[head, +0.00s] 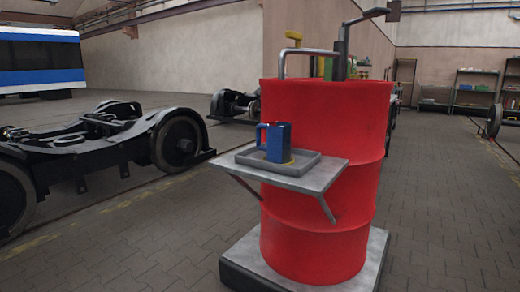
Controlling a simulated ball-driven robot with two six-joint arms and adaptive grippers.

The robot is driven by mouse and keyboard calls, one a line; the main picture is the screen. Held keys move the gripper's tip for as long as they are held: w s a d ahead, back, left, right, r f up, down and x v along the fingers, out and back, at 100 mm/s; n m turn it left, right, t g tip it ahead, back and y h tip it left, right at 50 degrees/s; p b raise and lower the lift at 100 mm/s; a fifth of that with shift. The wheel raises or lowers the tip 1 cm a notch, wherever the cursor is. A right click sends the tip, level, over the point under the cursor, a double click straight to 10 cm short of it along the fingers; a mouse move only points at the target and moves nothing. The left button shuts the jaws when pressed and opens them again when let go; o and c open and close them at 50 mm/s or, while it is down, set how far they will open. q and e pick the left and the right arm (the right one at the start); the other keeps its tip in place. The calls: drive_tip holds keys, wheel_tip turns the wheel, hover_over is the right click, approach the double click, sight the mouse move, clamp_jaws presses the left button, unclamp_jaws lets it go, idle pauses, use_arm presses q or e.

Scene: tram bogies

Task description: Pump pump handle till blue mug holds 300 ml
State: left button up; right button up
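A blue mug (278,142) stands upright in a shallow grey tray (303,166) on a small bracketed shelf (325,178) at the side of a red drum (320,230). A grey spout pipe (305,52) rises from the drum top and bends down at its left end, above the mug. The pump handle (374,13) is a dark bar at the top of the pump post (342,45), reaching up to the right with a brown end. The mug's inside and liquid level cannot be seen. Neither of my grippers is in view.
The drum stands on a low grey plinth (372,262). Dark tram bogies (120,145) stand at the left, with a blue and white tram (40,65) behind. Shelves (475,92) line the back right. The paved floor right of the drum is clear.

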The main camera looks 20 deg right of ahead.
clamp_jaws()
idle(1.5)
